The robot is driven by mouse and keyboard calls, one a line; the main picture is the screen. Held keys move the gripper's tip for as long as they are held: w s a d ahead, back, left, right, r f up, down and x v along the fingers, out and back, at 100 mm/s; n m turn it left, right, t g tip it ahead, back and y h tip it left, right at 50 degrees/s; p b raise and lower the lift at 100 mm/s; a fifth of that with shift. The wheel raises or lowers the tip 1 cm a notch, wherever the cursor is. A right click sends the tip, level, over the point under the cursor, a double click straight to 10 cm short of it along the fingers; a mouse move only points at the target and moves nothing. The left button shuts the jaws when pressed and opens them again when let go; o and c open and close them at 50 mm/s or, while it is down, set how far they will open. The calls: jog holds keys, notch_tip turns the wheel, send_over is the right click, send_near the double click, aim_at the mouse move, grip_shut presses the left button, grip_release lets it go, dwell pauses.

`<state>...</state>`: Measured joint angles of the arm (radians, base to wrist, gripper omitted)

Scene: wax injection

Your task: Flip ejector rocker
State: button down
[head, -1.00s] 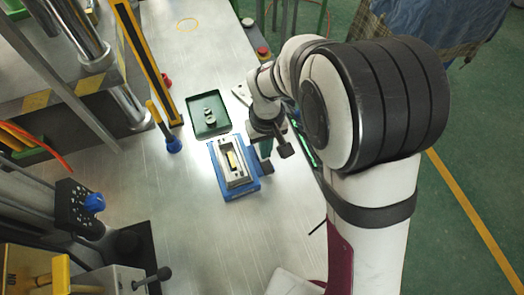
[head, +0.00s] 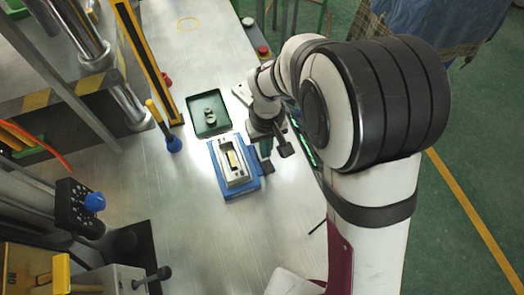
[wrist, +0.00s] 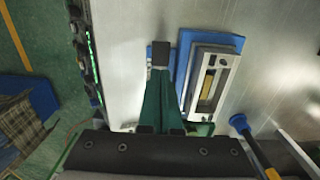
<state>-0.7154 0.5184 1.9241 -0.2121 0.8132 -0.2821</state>
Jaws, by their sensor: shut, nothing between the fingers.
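The blue fixture (head: 246,190) sits on the metal table with a pale metal mould (head: 234,168) on top, which has a yellowish strip in its slot. A small black tab (head: 268,167), seemingly the ejector rocker, stands at the fixture's right side. My gripper (head: 265,154) is at that side, its green fingers pointing down. In the wrist view, my gripper (wrist: 159,72) is shut and empty. Its fingertips meet or overlap the black tab (wrist: 161,54); I cannot tell if they touch it. The mould (wrist: 208,85) lies just right of the fingers. The tab's lower part is hidden.
A dark green tray (head: 197,129) with small round parts lies behind the fixture. A blue-ended yellow-handled tool (head: 173,143) stands to its left. A green-lit strip (head: 304,150) runs along the table's right edge. The table in front of the fixture is clear.

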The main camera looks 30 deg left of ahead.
aim_at(265, 162)
jog(key=shift+f, duration=2.05)
dwell(1.1)
jog(key=shift+r, duration=3.55)
jog(key=shift+d, duration=0.1)
jog(key=s+d+r+m+y, duration=0.1)
jog(key=s+d+r+m, duration=0.35)
jog(key=d, duration=0.45)
jog(key=s+d+r+m, duration=0.4)
jog(key=d+r+m, duration=0.2)
jog(key=d, duration=0.3)
jog(key=s+d+m, duration=0.3)
jog(key=s+m, duration=0.1)
jog(key=s, duration=0.3)
jog(key=shift+f+y, duration=0.15)
jog(key=shift+y, duration=0.25)
jog(key=shift+s+d, duration=0.1)
